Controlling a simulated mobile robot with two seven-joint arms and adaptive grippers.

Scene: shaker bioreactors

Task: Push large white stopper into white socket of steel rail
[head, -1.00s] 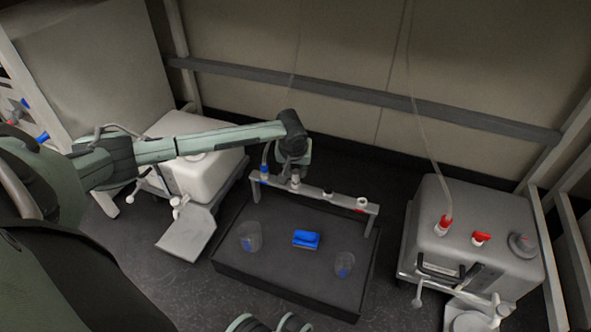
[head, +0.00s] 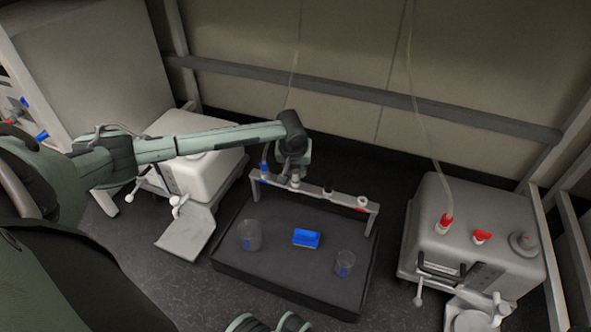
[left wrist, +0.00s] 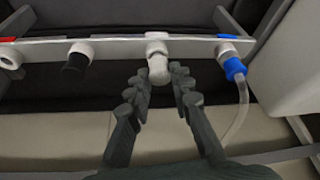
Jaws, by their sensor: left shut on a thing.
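The steel rail (head: 317,193) stands above the dark platform and crosses the top of the left wrist view (left wrist: 117,50). The white socket (left wrist: 156,38) is on this rail, between a black fitting and a blue one. The large white stopper (left wrist: 158,70) is at the socket, in line with it and touching it; how deep it sits cannot be told. My left gripper (left wrist: 158,80) is shut on the stopper, its dark fingers on either side. In the head view my left gripper (head: 294,172) is over the rail's left half.
A blue fitting (left wrist: 234,67) with a clear tube is close beside the gripper; a black fitting (left wrist: 75,60) is on the other side. The platform (head: 290,272) holds a blue box (head: 306,238) and two clear beakers (head: 249,235). A grey tank (head: 470,235) stands right.

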